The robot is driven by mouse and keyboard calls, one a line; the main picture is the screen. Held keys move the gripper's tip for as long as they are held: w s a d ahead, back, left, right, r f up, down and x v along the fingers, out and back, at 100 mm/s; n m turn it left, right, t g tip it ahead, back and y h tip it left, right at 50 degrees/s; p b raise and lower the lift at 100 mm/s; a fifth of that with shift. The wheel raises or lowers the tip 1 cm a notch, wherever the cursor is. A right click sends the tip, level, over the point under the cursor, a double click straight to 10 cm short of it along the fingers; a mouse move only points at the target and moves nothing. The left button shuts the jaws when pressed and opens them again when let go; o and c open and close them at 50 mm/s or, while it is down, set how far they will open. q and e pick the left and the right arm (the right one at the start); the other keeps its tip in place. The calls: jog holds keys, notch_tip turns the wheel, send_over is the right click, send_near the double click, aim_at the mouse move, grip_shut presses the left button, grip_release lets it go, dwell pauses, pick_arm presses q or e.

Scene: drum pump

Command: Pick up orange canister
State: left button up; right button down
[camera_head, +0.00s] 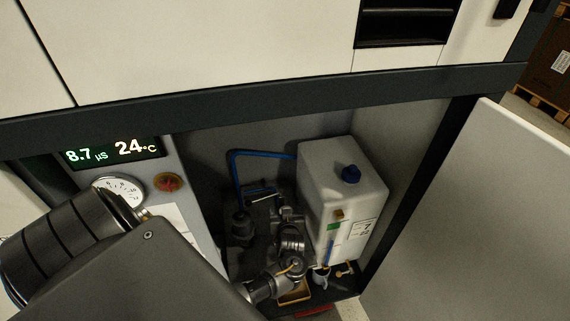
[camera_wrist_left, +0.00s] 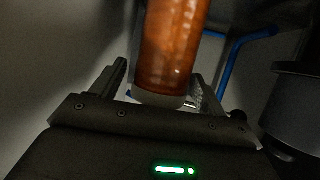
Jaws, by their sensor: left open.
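The orange canister (camera_wrist_left: 172,48) is an upright, orange-brown cylinder with a pale lower end, seen in the left wrist view. Its top is cut off by the frame edge. My left gripper (camera_wrist_left: 160,88) is open, with one finger on each side of the canister's lower end. I cannot tell whether either finger touches it. In the head view my left arm comes in from the left and covers the lower left of the picture. The canister and the left fingertips do not show clearly there. My right gripper is not in view.
The open cabinet bay holds a white tank (camera_head: 335,185) with a blue cap, a blue pipe (camera_head: 234,170) and metal pump parts (camera_head: 292,242). A dark cylinder (camera_wrist_left: 298,105) stands right of my left gripper. An open door panel (camera_head: 480,215) is on the right.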

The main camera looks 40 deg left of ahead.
pick_arm(q)
jog(key=shift+w+a+f, duration=0.1)
jog(key=shift+w+a, duration=0.05)
jog(key=c, duration=1.6)
grip_shut()
jog(key=shift+r, duration=0.2)
